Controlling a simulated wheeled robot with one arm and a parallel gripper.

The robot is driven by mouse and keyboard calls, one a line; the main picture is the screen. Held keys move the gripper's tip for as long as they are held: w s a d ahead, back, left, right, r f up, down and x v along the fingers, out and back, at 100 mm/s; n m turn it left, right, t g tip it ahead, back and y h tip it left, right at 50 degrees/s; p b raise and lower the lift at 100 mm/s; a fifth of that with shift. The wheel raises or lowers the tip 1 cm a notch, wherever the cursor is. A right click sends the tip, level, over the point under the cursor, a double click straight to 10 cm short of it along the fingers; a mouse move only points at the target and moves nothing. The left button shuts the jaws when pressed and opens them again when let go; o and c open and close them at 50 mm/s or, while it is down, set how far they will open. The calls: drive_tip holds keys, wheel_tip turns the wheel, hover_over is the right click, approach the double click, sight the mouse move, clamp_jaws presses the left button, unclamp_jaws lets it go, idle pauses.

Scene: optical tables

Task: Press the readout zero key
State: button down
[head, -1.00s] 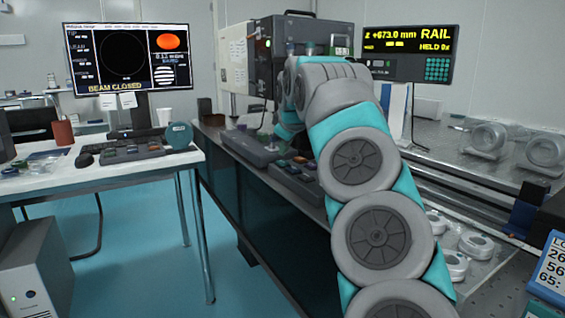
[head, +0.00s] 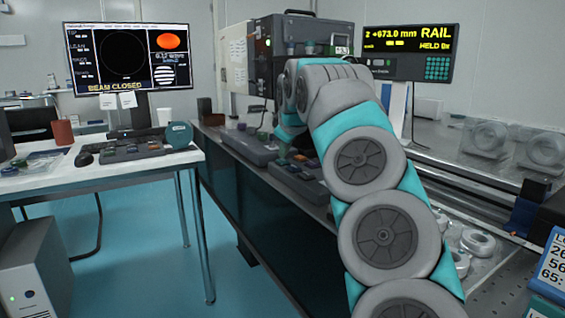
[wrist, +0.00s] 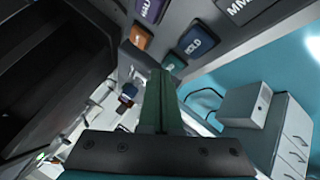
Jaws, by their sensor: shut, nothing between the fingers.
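The rail readout (head: 410,53) stands at the back right in the head view, with yellow text reading z +673.0 mm, RAIL and HELD. In the wrist view a grey key panel (wrist: 228,42) carries a blue key (wrist: 197,40) that seems to read HOLD, a purple key (wrist: 150,10), an orange key (wrist: 139,36) and a dark key (wrist: 243,10) marked MM. A teal key (wrist: 173,63) is partly hidden by my gripper (wrist: 159,76). I cannot tell which key is zero. My gripper is shut and empty, its tips near the teal key; contact is unclear. My arm hides the tips in the head view.
Key boxes (head: 247,146) line the near edge of the dark bench. A dark instrument housing (head: 285,60) stands behind my wrist. A white desk (head: 90,172) with a monitor (head: 127,58) is at left, with open floor between desk and bench.

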sight(285, 161)
drive_tip(key=shift+f+b, duration=0.35)
drive_tip(key=shift+f, duration=0.05)
idle(0.9)
drive_tip(key=shift+r, duration=0.15)
drive_tip(key=shift+r+p, duration=0.75)
drive_tip(key=shift+p, duration=0.15)
wheel_tip(285, 161, up, 5)
drive_tip(key=p, duration=0.5)
drive_tip(key=shift+f, duration=0.1)
idle(0.3)
